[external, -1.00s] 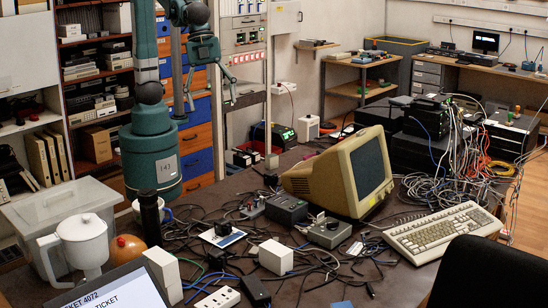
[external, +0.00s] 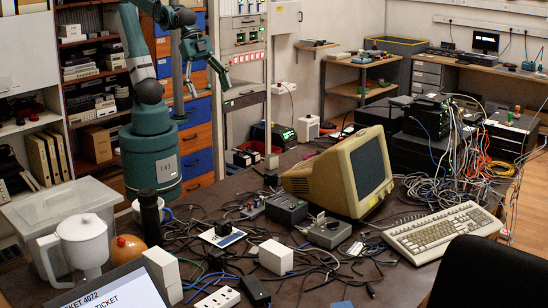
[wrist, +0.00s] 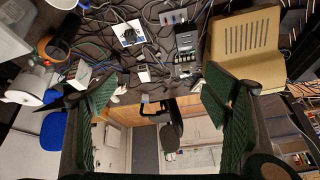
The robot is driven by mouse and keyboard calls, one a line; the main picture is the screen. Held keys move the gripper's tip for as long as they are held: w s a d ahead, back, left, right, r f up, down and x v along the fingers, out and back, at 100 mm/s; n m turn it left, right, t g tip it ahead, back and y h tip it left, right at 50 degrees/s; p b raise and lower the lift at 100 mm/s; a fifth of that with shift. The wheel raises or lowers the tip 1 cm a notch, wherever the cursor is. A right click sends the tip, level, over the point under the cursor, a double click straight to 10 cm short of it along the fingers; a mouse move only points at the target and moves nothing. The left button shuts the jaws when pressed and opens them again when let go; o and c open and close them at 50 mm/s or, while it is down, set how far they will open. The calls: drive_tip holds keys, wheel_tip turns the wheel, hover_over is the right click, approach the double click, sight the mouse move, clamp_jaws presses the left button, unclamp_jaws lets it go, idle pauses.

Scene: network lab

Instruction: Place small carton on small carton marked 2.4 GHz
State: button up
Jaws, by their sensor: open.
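Two small white cartons stand on the cluttered dark table. One carton (external: 275,257) is near the front middle, among cables. The other carton (external: 163,272) stands upright at the front left, beside the tilted screen. I cannot read a 2.4 GHz mark on either. In the wrist view, a small white carton (wrist: 144,75) shows near the middle, and another white box (wrist: 83,75) shows near the left finger. My gripper (external: 208,84) is open and empty, high above the back of the table and far from both cartons. Its green fingers (wrist: 158,100) are spread wide in the wrist view.
A beige monitor (external: 345,173) and a keyboard (external: 443,231) stand on the right. A white jug (external: 82,247), a lidded clear bin (external: 62,211) and an orange ball-like object (external: 127,254) are at the left.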

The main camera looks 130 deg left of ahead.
drive_tip(key=s+a+f+n, duration=0.1)
drive_tip(key=s+a+f, duration=0.1)
drive_tip(key=s, duration=0.2)
drive_tip(key=s+a+f+n+t, duration=0.1)
drive_tip(key=s+a+f+n, duration=0.1)
drive_tip(key=s, duration=0.2)
drive_tip(key=shift+s+a+f+y, duration=0.2)
drive_tip(key=shift+a+f+y, duration=0.1)
drive_tip(key=shift+a, duration=0.1)
